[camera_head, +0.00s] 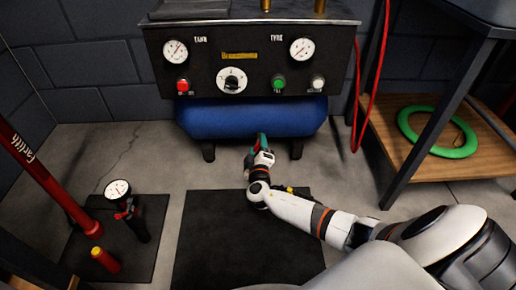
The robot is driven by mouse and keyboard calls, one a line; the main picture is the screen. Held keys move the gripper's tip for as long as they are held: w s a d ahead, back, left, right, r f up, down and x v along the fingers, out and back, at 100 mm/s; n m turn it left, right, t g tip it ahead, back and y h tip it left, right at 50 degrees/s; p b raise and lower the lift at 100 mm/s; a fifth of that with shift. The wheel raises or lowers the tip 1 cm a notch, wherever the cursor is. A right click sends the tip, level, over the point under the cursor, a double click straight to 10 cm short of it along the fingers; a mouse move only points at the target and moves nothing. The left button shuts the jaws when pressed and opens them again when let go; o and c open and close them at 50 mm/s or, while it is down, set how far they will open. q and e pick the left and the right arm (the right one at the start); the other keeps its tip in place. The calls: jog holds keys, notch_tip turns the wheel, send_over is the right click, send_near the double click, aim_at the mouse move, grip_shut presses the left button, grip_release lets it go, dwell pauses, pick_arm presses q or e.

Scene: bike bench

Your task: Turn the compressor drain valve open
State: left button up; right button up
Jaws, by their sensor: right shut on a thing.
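The compressor has a dark control panel (235,106) with two dials, a red button, a green button and a central knob (232,80). Its blue tank (216,117) lies below the panel on short dark legs. My right arm comes in from the right, and my right gripper (261,146) is at the lower front of the tank, shut. The drain valve itself is hidden or too small to make out there; a bit of red and green shows at the fingertips. My left gripper is not in view.
A black mat (215,245) lies on the floor before the compressor. At left stand a red floor pump (45,178) and a gauge (117,190). At right a shelf (400,165) holds a green ring (408,128); a red hose (369,100) hangs beside the compressor.

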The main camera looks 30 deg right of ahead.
jog(key=shift+s+d+f+n+p, duration=0.1)
jog(key=shift+d+n+p, duration=0.1)
jog(key=shift+n, duration=0.85)
jog(key=shift+d+n+p, duration=0.1)
jog(key=shift+n+p, duration=0.1)
jog(key=shift+n, duration=0.85)
jog(key=o, duration=1)
jog(key=shift+d, duration=0.1)
jog(key=shift+s+a, duration=0.1)
jog(key=shift+a, duration=0.1)
jog(key=shift+p+v, duration=3.15)
jog(key=shift+v, duration=3.25)
